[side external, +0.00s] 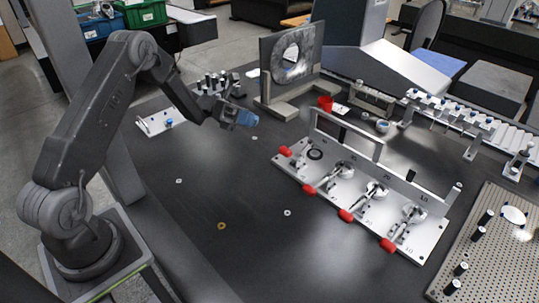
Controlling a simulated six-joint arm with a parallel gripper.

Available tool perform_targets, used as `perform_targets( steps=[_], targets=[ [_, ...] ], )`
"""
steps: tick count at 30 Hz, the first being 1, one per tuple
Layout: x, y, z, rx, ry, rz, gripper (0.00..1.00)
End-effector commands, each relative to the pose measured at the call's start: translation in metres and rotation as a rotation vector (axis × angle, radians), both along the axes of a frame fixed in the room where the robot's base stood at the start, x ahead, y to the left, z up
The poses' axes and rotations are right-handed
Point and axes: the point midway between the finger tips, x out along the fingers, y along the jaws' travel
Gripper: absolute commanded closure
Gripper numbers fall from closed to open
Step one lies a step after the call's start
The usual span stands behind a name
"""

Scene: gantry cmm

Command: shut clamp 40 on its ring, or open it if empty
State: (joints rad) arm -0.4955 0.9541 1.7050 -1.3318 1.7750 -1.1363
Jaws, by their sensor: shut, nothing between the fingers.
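A pale clamp plate (430,235) lies on the dark table right of centre. It carries a row of toggle clamps with red handles along its front edge. The leftmost clamp (284,151) has a dark ring (315,154) behind its handle. The other handles (309,190), (345,215) and (388,245) belong to clamps beside round metal parts.
An upright backboard (345,137) stands along the plate's rear. A brass ring (221,226) and small pale washers (287,212) lie on the otherwise clear front table. A perforated board (490,260) is at right.

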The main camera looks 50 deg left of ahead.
Motion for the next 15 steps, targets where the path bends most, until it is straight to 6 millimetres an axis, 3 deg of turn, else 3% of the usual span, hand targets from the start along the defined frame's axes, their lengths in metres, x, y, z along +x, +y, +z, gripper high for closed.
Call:
perform_targets(
  steps=[6, 15],
  targets=[
    [-0.022, 0.027, 0.000, -0.216, 0.297, 0.244, 1.00],
    [-0.050, 0.053, -0.009, -0.448, 0.568, 0.465, 1.00]
  ],
)
